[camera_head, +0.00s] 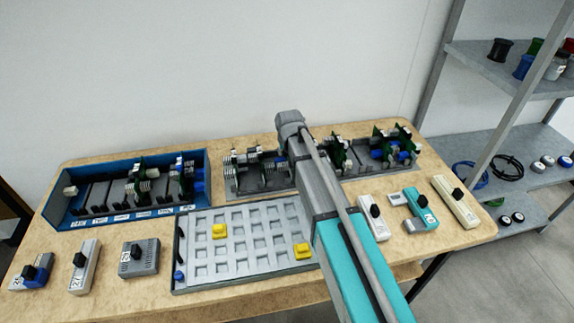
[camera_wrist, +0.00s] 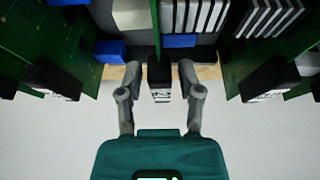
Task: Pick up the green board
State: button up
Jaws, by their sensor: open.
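In the wrist view a green board (camera_wrist: 155,25) stands edge-on at the top middle, with a black and white end piece (camera_wrist: 160,82) on its near side. My gripper (camera_wrist: 159,72) is open, with one finger on each side of this end piece. Gaps show on both sides, and I see no clear contact. Other green boards stand at the left (camera_wrist: 60,45) and right (camera_wrist: 287,68). In the head view, green boards stand in the grey rack (camera_head: 362,172) and the blue rack (camera_head: 66,209). My arm hides part of the grey rack, and my fingertips are not visible there.
A tray (camera_head: 178,262) with a grid of pockets and two yellow pieces (camera_head: 219,231) lies at the front middle. Several small devices stand along the table (camera_head: 200,305), including a grey one (camera_head: 139,257) and a teal one (camera_head: 414,207). Shelves (camera_head: 500,70) stand at the right.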

jog(key=shift+b+x, duration=0.85)
jog(key=shift+x, duration=0.4)
grip_shut()
